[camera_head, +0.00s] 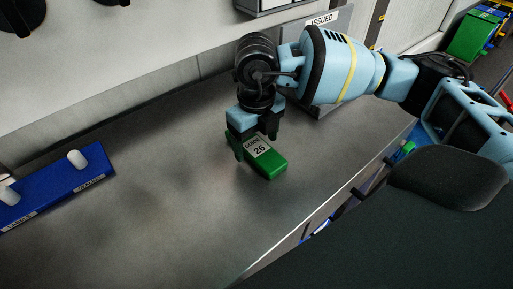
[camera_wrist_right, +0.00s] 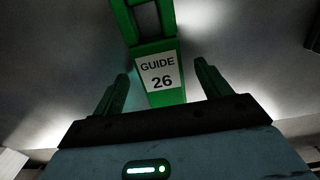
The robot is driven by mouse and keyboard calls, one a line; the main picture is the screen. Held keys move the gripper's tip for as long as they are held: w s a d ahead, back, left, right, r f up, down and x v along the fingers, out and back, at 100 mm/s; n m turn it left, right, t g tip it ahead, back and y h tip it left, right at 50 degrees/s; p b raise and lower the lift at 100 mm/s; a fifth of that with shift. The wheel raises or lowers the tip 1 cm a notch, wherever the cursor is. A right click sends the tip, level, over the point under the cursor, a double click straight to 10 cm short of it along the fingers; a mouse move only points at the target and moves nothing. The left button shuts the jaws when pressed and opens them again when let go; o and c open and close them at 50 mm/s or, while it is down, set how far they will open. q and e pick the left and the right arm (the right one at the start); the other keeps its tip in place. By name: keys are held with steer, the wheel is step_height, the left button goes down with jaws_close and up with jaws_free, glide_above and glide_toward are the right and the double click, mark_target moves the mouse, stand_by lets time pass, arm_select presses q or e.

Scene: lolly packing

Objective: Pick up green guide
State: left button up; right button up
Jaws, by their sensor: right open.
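The green guide (camera_head: 271,168) lies on the grey metal worktop, with a white label reading "GUIDE 26" on its top. My right gripper (camera_head: 254,148) points down over the guide's far end, its fingers at either side. In the right wrist view the guide (camera_wrist_right: 166,97) shows between the two open fingers of my right gripper (camera_wrist_right: 162,72), with a gap at each side. The guide's upper part there is an open green frame, cut off by the picture's top edge. My left gripper is out of view.
A blue block with white pegs (camera_head: 60,186) sits at the worktop's left. A grey holder labelled "ISSUED" (camera_head: 322,20) stands behind my right arm. Green and blue bins (camera_head: 470,38) are at the far right. The worktop (camera_head: 150,215) around the guide is clear.

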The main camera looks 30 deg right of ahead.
steer(key=shift+f, duration=0.55)
steer(key=c, duration=1.2)
steer(key=shift+r, duration=0.15)
steer(key=shift+r, duration=0.6)
step_height(320, 180, up, 2)
steer(key=shift+r, duration=0.2)
steer(key=s, duration=0.5)
steer(key=s+a, duration=0.1)
steer(key=s, duration=0.4)
steer(key=s+a+r, duration=0.1)
steer(key=s, duration=0.5)
steer(key=shift+b, duration=0.4)
